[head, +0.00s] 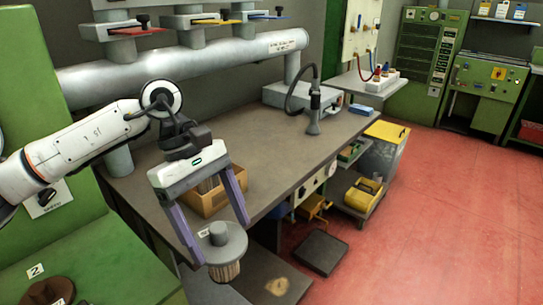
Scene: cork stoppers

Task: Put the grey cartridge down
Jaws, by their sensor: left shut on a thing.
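My left gripper (222,245) hangs down at the end of the left arm, in the lower middle of the head view. Its two purple fingers are shut on the grey cartridge (223,240). The cartridge has a round grey top with a knob and a paler, ribbed lower part. It is upright and appears held in the air in front of the bench's near edge. The grey workbench (270,150) stretches behind it. My right gripper does not show.
An open cardboard box (206,204) stands on the bench behind the gripper. A grey box (288,95) and a flexible hose (313,108) are farther back. A green surface (110,275) lies at lower left. The bench's middle is clear; red floor (420,220) is open at right.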

